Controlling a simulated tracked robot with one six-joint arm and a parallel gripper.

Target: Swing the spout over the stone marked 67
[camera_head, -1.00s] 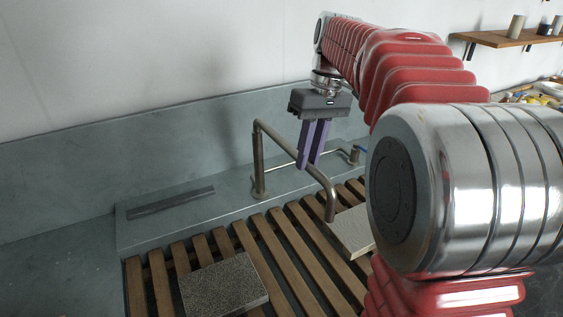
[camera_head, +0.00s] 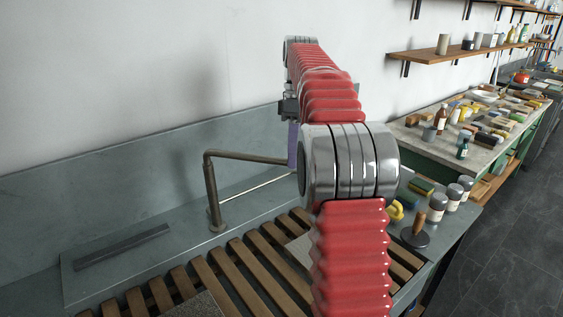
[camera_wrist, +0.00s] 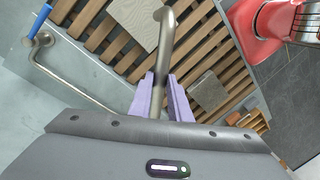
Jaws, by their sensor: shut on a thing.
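The metal spout (camera_head: 245,155) rises from its post at the sink's back and runs nearly level to the right. Its outer end is hidden behind my arm in the head view. My gripper (camera_head: 293,158) has its purple fingers shut on the spout pipe. In the wrist view, the pipe (camera_wrist: 165,45) passes between the fingers, and its bent end appears beside the right edge of a pale stone (camera_wrist: 138,22). A darker stone (camera_wrist: 208,92) lies apart on the slats. I cannot read any number.
Wooden slats (camera_head: 240,262) cover the sink. Jars (camera_head: 437,207) and a round dark tool (camera_head: 414,237) stand on the right ledge. A cluttered bench (camera_head: 460,150) is beyond.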

